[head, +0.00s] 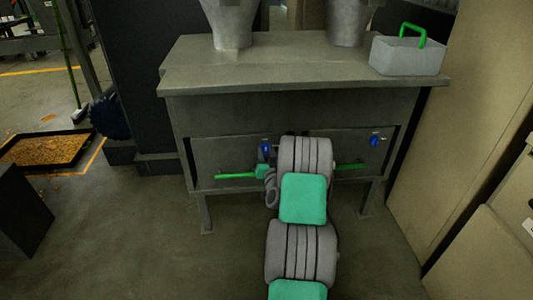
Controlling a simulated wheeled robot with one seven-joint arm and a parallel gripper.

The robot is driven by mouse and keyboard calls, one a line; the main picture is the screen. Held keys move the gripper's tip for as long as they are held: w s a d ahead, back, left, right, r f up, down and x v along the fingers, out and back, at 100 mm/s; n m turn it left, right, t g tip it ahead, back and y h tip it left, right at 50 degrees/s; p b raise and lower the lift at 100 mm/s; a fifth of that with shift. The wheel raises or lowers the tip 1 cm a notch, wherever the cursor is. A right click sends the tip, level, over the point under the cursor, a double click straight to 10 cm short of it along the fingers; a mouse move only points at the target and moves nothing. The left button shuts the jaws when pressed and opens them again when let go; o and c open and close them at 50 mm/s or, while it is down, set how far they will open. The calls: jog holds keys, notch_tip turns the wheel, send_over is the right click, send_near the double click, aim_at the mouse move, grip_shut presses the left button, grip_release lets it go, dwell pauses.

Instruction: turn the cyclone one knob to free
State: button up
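Two blue knobs sit on the dark front panels of a grey bench. The left knob (265,150) is beside the upper end of my arm, and its lower part is close to a small green and grey part. The right knob (375,141) is in clear view, apart from my arm. No label tells which knob belongs to cyclone one, and the knobs' settings are too small to read. My grey and teal arm reaches up to the bench front. My gripper (263,168) is mostly hidden by my own arm, near the left knob; its fingers cannot be made out.
The grey bench (290,75) carries two grey cones, left (231,24) and right (346,22), and a grey box with a green handle (408,55). Green rods (235,176) extend along the bench front. Beige cabinets (440,130) bound the right; a dark tray (45,150) lies left.

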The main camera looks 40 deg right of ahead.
grip_shut()
dwell(0.9)
